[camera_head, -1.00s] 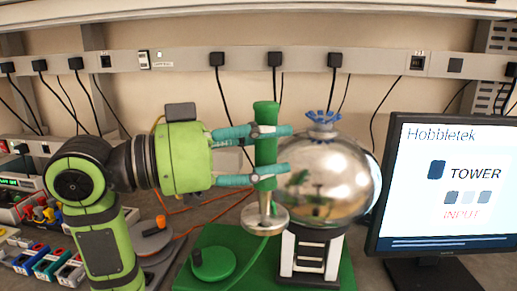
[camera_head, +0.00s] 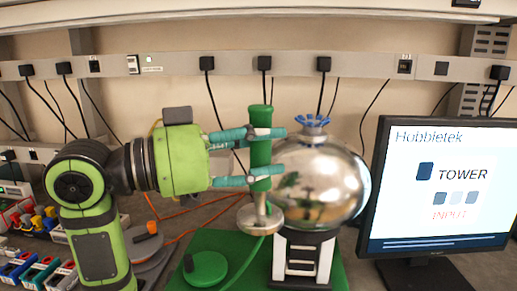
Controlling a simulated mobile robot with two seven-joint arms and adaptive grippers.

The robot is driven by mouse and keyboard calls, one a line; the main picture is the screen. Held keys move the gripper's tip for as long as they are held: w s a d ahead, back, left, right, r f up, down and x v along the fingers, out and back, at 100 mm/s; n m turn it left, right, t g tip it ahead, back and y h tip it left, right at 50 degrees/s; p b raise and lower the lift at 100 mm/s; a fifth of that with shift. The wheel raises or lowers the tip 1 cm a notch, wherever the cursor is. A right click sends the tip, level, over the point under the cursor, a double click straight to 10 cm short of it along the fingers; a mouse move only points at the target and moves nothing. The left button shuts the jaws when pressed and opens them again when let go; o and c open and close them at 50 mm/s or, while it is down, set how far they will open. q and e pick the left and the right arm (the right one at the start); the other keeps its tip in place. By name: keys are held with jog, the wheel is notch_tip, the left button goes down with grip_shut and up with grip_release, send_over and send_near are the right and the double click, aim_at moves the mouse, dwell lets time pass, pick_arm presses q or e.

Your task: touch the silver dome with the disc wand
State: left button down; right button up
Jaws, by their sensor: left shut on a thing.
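The silver dome (camera_head: 325,185) is a shiny ball on a black and white stand (camera_head: 303,258), with a blue crown-like piece (camera_head: 312,122) on top. My left gripper (camera_head: 268,157) is shut on the green handle of the disc wand (camera_head: 261,150), held upright just left of the dome. The wand's metal disc (camera_head: 260,219) is at its lower end, by the dome's lower left side. I cannot tell whether the disc touches the dome. A green cord runs down from the disc. My right gripper is not in view.
A monitor (camera_head: 445,185) stands close on the right. The dome's stand is on a green base (camera_head: 215,240) with a round green knob (camera_head: 205,270). A grey disc with an orange handle (camera_head: 145,240) lies behind my left arm. Plugs and cables hang from a wall rail (camera_head: 180,64).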

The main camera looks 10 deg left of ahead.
pick_arm(q)
jog(key=shift+w+d+r, duration=0.1)
jog(key=shift+w+d, duration=0.25)
jog(key=shift+w, duration=0.4)
dwell(0.9)
jog(key=shift+s, duration=0.15)
jog(key=shift+s+a, duration=0.35)
jog(key=shift+s, duration=0.15)
jog(key=shift+s+a, duration=0.45)
jog(key=shift+s, duration=0.35)
jog(key=shift+s+a, duration=0.4)
jog(key=shift+s, duration=0.45)
jog(key=shift+s+a, duration=0.45)
jog(key=shift+s, duration=0.35)
